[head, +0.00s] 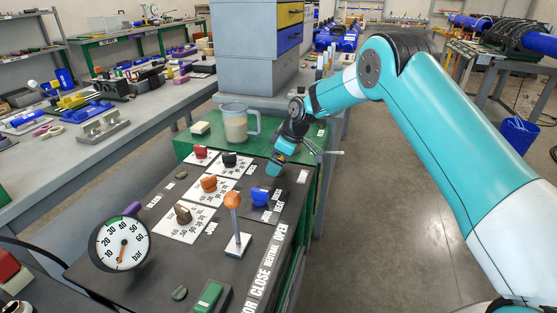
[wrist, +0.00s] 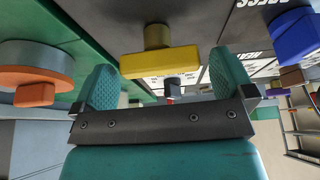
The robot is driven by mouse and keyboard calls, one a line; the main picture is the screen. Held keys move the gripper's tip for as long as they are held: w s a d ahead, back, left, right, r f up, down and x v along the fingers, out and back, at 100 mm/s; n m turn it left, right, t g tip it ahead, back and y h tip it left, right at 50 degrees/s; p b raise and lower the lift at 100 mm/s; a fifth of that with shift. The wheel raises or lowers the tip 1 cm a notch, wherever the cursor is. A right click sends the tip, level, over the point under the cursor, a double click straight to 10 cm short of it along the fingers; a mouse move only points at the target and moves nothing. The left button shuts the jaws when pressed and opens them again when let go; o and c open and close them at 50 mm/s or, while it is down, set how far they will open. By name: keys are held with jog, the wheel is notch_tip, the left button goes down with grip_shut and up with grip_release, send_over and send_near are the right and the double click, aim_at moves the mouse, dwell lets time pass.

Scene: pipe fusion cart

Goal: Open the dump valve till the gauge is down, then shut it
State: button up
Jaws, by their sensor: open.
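The gauge (head: 121,244) stands at the panel's left front, marked in bar. Its orange-red needle points down, near the low end of the scale. My gripper (head: 277,164) is at the panel's far right edge. In the wrist view my gripper (wrist: 165,88) is open, with a yellow handle (wrist: 158,62) on a round stem ahead between its fingers. The handle lies crosswise, with a gap to each finger. In the head view my gripper hides this handle. I cannot read a dump label, so which control is the dump valve is unclear.
A blue knob (head: 260,196) and an orange-topped lever (head: 234,220) stand near my gripper. A purple handle (head: 132,208) is behind the gauge. A clear mug (head: 240,123) stands on the green top. An orange round control (wrist: 35,78) is left in the wrist view.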

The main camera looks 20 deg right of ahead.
jog(key=v, duration=1.7)
jog(key=shift+d+b, duration=0.2)
jog(key=shift+b, duration=0.15)
jog(key=shift+r, duration=0.1)
jog(key=s+a+r+m+p, duration=0.1)
jog(key=s+a+r, duration=0.2)
jog(key=s, duration=0.3)
jog(key=s+a+r+g+p, duration=0.1)
jog(key=s+a+r, duration=0.2)
jog(key=s, duration=0.2)
jog(key=s+a+r+m+p, duration=0.1)
jog(key=s+a+r, duration=0.15)
jog(key=s, duration=0.35)
jog(key=s+a+m+g+p, duration=0.1)
jog(key=s+m+p, duration=0.1)
jog(key=s, duration=2.1)
jog(key=shift+s+a+f+y+p, duration=0.15)
jog(key=shift+s+a+y+p, duration=0.15)
jog(key=shift+a, duration=0.1)
jog(key=shift+w, duration=0.1)
jog(key=shift+c, duration=0.5)
